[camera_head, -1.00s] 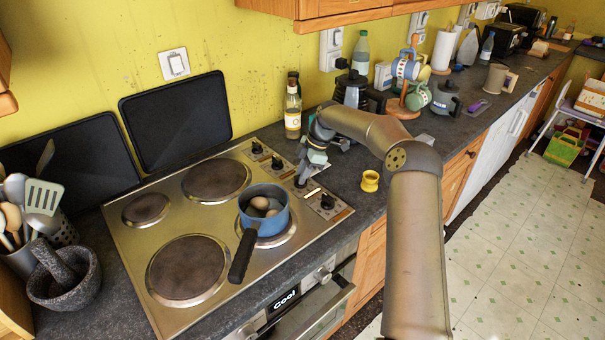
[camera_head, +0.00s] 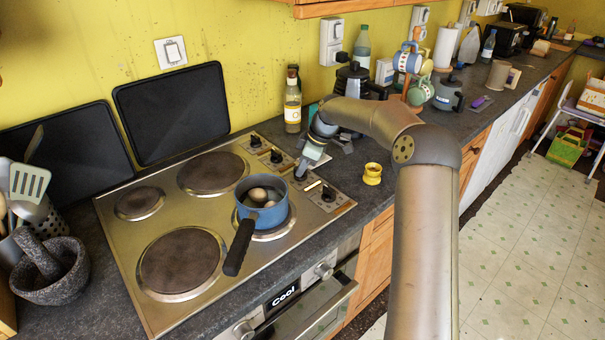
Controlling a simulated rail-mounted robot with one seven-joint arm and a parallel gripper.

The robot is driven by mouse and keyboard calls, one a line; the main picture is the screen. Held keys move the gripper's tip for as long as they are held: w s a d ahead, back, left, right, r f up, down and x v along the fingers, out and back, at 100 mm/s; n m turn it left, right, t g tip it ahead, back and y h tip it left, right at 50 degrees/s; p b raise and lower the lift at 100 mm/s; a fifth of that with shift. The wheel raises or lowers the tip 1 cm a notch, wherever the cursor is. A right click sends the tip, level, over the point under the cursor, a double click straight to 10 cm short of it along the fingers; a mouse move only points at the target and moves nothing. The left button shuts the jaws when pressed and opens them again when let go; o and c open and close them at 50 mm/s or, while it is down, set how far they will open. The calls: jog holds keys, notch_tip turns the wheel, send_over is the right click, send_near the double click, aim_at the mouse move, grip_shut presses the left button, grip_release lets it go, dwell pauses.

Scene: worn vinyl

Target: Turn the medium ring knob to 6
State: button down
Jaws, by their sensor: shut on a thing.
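The steel hob (camera_head: 222,249) has a row of dark knobs along its right side. Two knobs, one at the back (camera_head: 255,141) and the one after it (camera_head: 276,157), are uncovered. The front knob (camera_head: 328,194) is also uncovered. My gripper (camera_head: 301,173) points down at the knob between these, third from the back, and is shut on it; the fingers mostly hide that knob. Its markings are too small to read. I cannot tell which knob is the medium ring's.
A blue saucepan (camera_head: 254,213) holding eggs stands on the front right ring, its black handle (camera_head: 239,248) pointing forward. A yellow egg cup (camera_head: 372,174) stands right of the hob. A bottle (camera_head: 292,107) and a moka pot (camera_head: 352,82) stand behind my gripper.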

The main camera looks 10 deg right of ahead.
jog(key=m+t+b, duration=0.1)
jog(key=m+b, duration=0.1)
jog(key=m, duration=0.1)
jog(key=shift+s+a+m+h+b, duration=0.1)
jog(key=shift+m+h+b, duration=0.25)
jog(key=shift+m+h, duration=0.05)
jog(key=m+t+h+b, duration=0.1)
jog(key=m, duration=0.2)
jog(key=shift+a+b, duration=0.1)
jog(key=shift+b, duration=0.3)
jog(key=m+h, duration=0.1)
jog(key=m, duration=0.2)
jog(key=m+h+b, duration=0.1)
jog(key=m, duration=0.2)
jog(key=shift+s+a+r+m+t, duration=0.1)
jog(key=shift+a+m+t, duration=0.1)
jog(key=shift+m+t, duration=0.2)
jog(key=m+h, duration=0.1)
jog(key=m, duration=0.2)
jog(key=m+h, duration=0.1)
jog(key=m, duration=0.2)
jog(key=shift+a+g+h+p, duration=0.15)
jog(key=shift+g+h+p, duration=0.15)
jog(key=shift+h, duration=0.1)
jog(key=m+p, duration=0.1)
jog(key=m, duration=0.2)
jog(key=m+g+h+p, duration=0.1)
jog(key=m, duration=0.2)
jog(key=shift+g+h, duration=0.3)
